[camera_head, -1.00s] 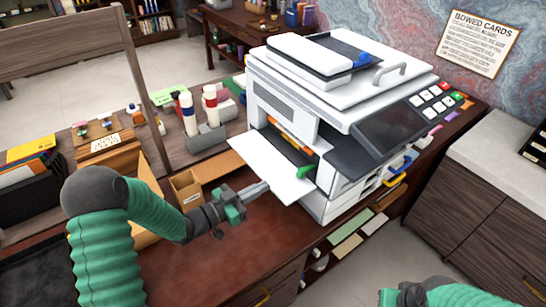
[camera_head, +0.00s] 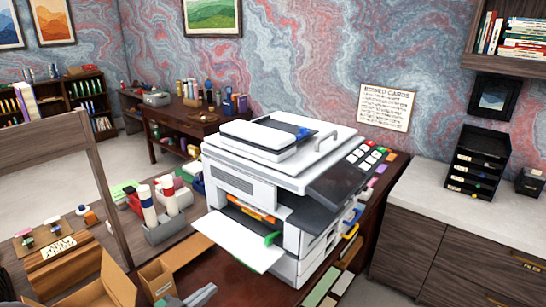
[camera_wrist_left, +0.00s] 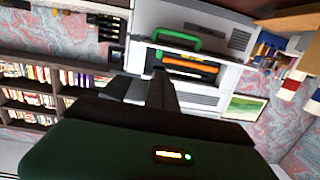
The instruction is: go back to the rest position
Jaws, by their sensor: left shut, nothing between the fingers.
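My left gripper (camera_head: 205,293) is at the bottom edge of the head view, low in front of the printer's output tray. Only its grey fingers show there. In the left wrist view its dark fingers (camera_wrist_left: 160,88) are together, shut and empty, pointing towards the printer's open front. The white printer (camera_head: 262,165) stands on the desk, with its tray (camera_head: 238,240) sticking out towards the lower left. A green piece and an orange piece show in its opening. My right gripper is not in view.
A small cardboard box (camera_head: 157,280) stands just left of my left gripper. Behind it is a grey holder (camera_head: 166,232) with red-and-white bottles. A wooden frame (camera_head: 105,200) rises at the left. A grey-topped cabinet (camera_head: 450,205) with black trays (camera_head: 477,165) is at the right.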

